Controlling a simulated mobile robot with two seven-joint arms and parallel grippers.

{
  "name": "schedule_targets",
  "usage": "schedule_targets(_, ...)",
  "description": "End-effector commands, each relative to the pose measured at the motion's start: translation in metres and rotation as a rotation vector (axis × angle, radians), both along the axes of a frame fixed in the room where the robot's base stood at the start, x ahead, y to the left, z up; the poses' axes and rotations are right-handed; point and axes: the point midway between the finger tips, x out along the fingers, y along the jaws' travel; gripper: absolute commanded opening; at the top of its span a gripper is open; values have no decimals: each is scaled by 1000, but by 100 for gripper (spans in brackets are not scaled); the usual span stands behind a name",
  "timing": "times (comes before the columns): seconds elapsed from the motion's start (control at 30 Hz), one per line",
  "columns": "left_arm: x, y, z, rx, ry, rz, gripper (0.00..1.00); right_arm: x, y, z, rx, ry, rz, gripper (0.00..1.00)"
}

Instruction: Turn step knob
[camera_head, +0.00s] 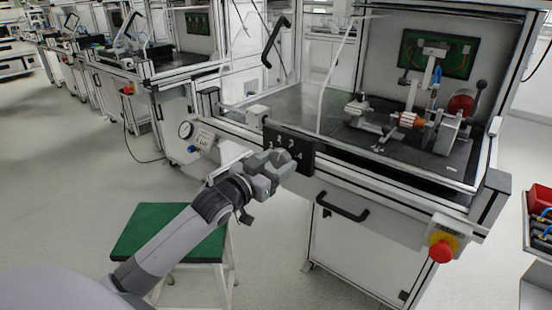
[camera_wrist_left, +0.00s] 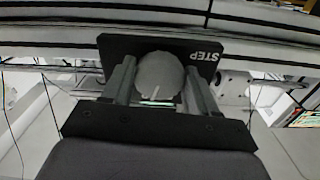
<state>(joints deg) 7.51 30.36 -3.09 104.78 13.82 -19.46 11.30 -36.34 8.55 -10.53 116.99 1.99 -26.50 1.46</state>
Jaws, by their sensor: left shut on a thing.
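The step knob (camera_wrist_left: 159,78) is a round grey knob on a black plate marked STEP (camera_wrist_left: 207,52), seen in the left wrist view. My left gripper (camera_wrist_left: 160,92) has one finger on each side of the knob and is shut on it. In the head view my left gripper (camera_head: 284,160) reaches the black control panel (camera_head: 302,152) on the front of the test bench and hides the knob there. My right gripper is not in view.
A black handle (camera_head: 342,207) and a red emergency stop button (camera_head: 441,251) are on the bench front, right of my gripper. A green-topped stool (camera_head: 180,238) stands below my left arm.

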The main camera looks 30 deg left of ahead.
Motion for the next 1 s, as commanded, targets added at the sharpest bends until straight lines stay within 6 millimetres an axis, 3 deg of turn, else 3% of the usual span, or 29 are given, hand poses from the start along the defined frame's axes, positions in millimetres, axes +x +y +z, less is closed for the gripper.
schedule_targets(0.1, 0, -1, 5, -95, 11, 0, 28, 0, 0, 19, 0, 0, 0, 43)
schedule_targets(0.5, 0, -1, 4, -470, 40, 1, 28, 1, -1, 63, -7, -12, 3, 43)
schedule_targets(1.0, 0, -3, 3, -942, 75, 1, 28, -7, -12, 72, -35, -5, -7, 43)
